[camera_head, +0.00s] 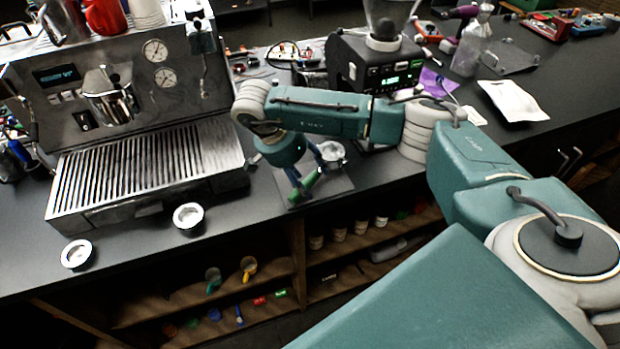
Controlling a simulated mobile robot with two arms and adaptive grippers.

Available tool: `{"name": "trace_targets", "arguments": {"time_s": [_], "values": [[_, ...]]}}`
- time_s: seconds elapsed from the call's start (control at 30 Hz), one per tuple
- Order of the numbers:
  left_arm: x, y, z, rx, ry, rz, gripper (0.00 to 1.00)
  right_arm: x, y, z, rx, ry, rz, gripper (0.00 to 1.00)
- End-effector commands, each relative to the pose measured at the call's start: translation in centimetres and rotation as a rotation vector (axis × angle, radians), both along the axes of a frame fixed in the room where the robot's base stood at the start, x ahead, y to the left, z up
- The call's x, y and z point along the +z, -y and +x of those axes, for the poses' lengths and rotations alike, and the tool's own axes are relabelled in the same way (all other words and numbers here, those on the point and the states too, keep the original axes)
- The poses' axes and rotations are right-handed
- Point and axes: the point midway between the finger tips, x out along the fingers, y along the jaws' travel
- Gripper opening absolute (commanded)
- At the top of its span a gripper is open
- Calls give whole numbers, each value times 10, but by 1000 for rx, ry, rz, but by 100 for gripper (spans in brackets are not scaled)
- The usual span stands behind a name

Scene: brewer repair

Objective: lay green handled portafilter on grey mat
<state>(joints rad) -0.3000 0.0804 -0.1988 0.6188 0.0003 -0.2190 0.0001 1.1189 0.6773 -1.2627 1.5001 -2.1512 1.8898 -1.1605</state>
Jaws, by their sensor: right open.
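The green-handled portafilter (331,151) is on the grey mat (336,186) at the counter's front edge. Its metal basket is at the mat's far side, and its green handle points toward the front left. It looks to be lying on the mat, though any small gap beneath it is hard to judge. My right gripper (306,182) is open just above the mat, with its blue fingers around the handle. The fingers and wrist hide part of the handle. My left gripper is not in view.
An espresso machine (150,110) with a slatted drip tray stands at left. A black grinder (375,65) stands behind my right arm. A white packet (513,100) lies at right. Open shelves are below the counter.

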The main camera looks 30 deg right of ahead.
Motion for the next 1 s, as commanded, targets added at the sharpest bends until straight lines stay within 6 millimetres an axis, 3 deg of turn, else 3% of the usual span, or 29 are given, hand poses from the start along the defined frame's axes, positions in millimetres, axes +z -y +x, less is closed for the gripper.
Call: {"name": "trace_targets", "arguments": {"time_s": [0.3,0.53,0.87,0.97,1.0], "values": [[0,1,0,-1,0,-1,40,65,-26,7,4,6,-2,56],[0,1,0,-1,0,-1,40,92,-38,9,2,3,-2,56],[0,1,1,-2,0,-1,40,92,-48,7,6,-1,23,56],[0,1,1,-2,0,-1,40,73,-79,3,26,-4,118,56],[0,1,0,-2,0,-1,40,63,-98,-1,34,-6,178,56]]}}
